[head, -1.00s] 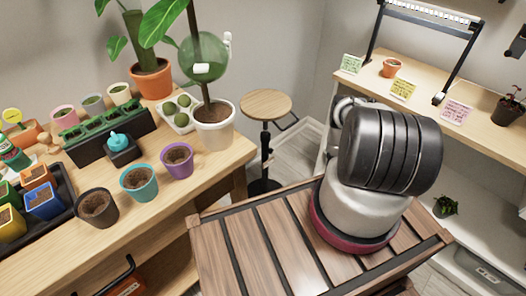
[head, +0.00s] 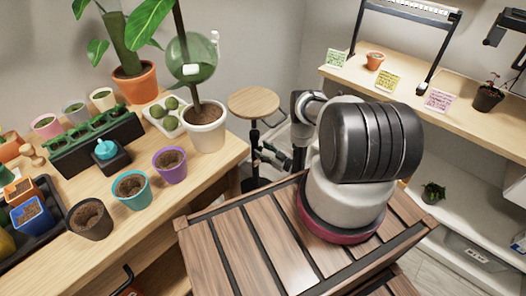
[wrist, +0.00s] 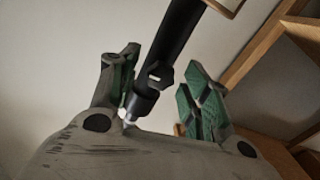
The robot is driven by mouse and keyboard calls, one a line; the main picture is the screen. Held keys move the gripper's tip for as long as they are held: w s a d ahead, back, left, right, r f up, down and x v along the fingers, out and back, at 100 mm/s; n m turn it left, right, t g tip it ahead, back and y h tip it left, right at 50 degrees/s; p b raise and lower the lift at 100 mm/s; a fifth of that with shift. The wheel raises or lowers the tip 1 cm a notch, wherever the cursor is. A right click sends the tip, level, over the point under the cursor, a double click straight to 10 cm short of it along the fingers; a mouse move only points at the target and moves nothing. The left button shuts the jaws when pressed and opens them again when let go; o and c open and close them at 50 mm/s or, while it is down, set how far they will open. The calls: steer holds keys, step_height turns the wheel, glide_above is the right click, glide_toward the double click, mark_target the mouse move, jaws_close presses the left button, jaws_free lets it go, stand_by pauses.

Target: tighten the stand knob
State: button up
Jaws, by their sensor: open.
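The stand has a round wooden top (head: 253,103) and a black post, and it is behind the workbench corner in the head view. In the wrist view its black post (wrist: 183,32) runs diagonally down between my fingers to a lighter sleeve. A small dark part (wrist: 160,75), which looks like the knob, sticks out from the post. My gripper (wrist: 162,62) is open, with a green-padded finger on each side of the post and knob. I cannot tell whether either finger touches them. In the head view my gripper (head: 268,154) is small beside the post, below the top.
The potting bench (head: 215,163) at the left carries several pots, a tall plant in a white pot (head: 206,136) and a green watering globe (head: 191,58). A shelf (head: 462,117) with a grow light stands at the right. The wall is close behind the stand.

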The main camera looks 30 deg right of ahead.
steer(key=shift+w+a, duration=0.1)
steer(key=shift+w, duration=0.05)
steer(key=c, duration=1)
steer(key=shift+c, duration=0.2)
steer(key=shift+m, duration=0.3)
steer(key=shift+f+m+t+h, duration=0.1)
steer(key=shift+m+t+h, duration=0.3)
steer(key=shift+m, duration=7.25)
steer(key=shift+m+t+h, duration=0.2)
steer(key=shift+m+h, duration=0.3)
steer(key=shift+m, duration=7.15)
